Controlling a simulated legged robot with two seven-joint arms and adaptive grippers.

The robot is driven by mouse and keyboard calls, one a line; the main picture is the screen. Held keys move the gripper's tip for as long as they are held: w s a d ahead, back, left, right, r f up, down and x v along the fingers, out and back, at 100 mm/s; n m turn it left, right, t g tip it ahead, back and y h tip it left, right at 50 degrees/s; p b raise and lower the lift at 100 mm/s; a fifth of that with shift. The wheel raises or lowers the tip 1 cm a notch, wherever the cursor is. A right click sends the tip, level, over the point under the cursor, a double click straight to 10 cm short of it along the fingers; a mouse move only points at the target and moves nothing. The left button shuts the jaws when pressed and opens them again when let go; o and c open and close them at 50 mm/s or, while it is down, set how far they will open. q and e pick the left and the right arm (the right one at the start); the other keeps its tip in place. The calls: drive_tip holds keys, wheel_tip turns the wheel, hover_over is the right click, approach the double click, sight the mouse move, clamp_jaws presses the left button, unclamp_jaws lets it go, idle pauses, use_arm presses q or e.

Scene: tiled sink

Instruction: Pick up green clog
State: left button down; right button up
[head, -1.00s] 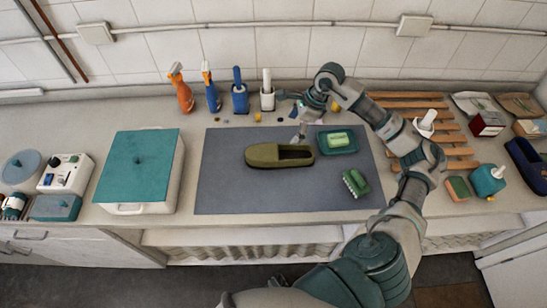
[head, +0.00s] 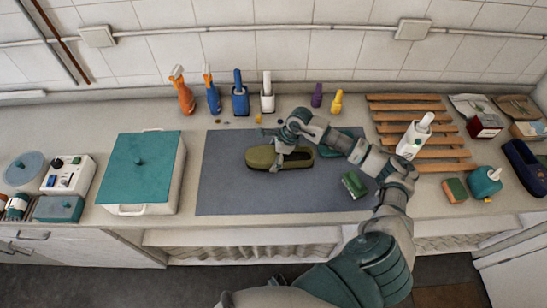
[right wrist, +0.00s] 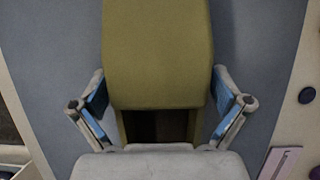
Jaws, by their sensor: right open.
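The olive-green clog (head: 261,159) lies on the dark grey mat (head: 225,190), its closed toe to the left and its opening to the right. My right gripper (head: 280,158) is above the clog near its opening and hides part of it. In the right wrist view, the clog (right wrist: 160,50) lies between the two spread, blue-padded fingers of the right gripper (right wrist: 159,92). The gripper is open and does not grip the clog. The clog's heel end is hidden by the gripper body in that view. My left gripper is not in view.
A green brush (head: 354,185) lies on the mat at the right. A teal soap dish (head: 343,138) is partly hidden behind my right arm. A teal-lidded box (head: 142,165) stands left of the mat. Spray bottles (head: 183,92) stand behind it, and a wooden rack (head: 400,105) lies at the right.

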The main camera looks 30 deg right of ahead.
drive_tip(key=c, duration=1)
drive_tip(key=shift+c, duration=0.7)
